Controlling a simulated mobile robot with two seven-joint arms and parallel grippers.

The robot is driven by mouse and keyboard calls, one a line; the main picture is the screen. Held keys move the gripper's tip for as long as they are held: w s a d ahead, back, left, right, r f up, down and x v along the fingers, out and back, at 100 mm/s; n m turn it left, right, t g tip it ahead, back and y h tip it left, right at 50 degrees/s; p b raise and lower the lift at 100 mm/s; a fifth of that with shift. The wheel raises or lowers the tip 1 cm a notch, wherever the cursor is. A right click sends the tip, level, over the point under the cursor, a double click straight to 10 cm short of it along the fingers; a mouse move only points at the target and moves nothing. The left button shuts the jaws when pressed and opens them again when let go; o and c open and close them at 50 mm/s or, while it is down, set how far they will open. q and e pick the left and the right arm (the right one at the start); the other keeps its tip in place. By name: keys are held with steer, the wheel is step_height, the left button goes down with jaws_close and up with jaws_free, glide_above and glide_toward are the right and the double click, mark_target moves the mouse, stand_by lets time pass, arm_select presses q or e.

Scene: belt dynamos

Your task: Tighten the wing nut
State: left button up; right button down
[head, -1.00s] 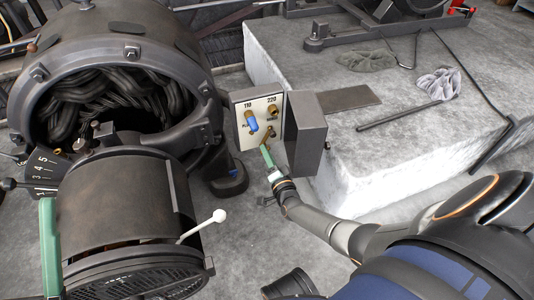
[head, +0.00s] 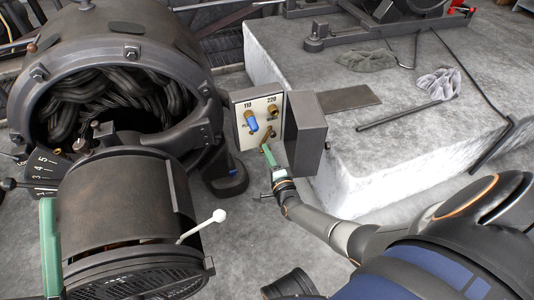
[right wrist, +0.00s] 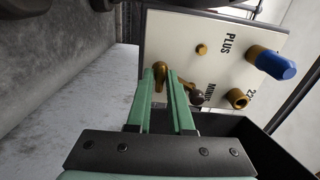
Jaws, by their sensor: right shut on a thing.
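The brass wing nut (right wrist: 160,72) sits low on the pale panel (head: 248,112) of the terminal box, near the MINUS label. It also shows as a small brass piece in the head view (head: 265,145). My right gripper (head: 267,152) comes at it from below. In the right wrist view its green fingers (right wrist: 167,80) stand close together with the wing nut at their tips, so it is shut on the nut.
A blue-capped terminal (head: 252,122) and a brass terminal (head: 272,109) are above the nut. The dark open cover (head: 306,133) stands close to the right of my gripper. A large dynamo (head: 125,40) fills the left. A concrete block (head: 380,180) lies right.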

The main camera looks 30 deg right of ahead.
steer(key=c, duration=0.8)
jaws_free()
steer(key=shift+s, duration=0.1)
steer(key=p+v, duration=0.4)
steer(key=v, duration=0.8)
steer(key=shift+s, duration=0.2)
